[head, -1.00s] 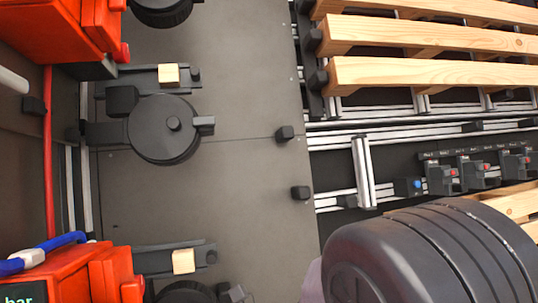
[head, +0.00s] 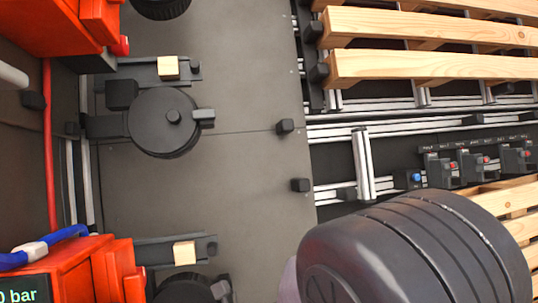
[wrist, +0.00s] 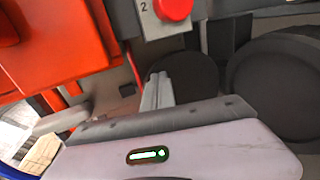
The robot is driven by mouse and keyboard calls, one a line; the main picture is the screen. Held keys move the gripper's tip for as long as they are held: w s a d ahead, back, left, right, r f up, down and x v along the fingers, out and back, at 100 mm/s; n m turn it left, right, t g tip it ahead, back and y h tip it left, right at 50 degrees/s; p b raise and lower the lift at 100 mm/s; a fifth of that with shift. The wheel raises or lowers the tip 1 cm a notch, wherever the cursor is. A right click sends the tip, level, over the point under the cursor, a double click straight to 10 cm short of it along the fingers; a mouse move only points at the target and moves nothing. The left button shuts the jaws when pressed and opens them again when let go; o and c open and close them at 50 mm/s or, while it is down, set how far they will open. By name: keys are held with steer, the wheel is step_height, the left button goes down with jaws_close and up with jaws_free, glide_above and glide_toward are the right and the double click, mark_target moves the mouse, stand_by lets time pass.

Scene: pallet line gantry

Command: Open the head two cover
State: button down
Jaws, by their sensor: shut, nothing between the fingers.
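In the wrist view a plate marked "2" with a red button (wrist: 172,8) is at the top. Below it a dark round disc (wrist: 190,72) lies partly hidden behind my gripper (wrist: 158,82), which is shut and empty. A larger black round cover (wrist: 280,85) is at the right. I cannot tell which is head two's cover.
Orange-red housings (head: 50,25) stand at the left, along a red hose (head: 50,150). Wooden blocks (head: 168,68) sit on dark bars near the lids. Pallet slats (head: 430,68) and a row of small switches (head: 475,165) are at the right. The middle deck (head: 235,85) is clear.

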steer(key=d+r+p, duration=0.1)
steer(key=d, duration=0.9)
steer(key=shift+s+r, duration=0.2)
steer(key=shift+r, duration=0.05)
stand_by(0.6)
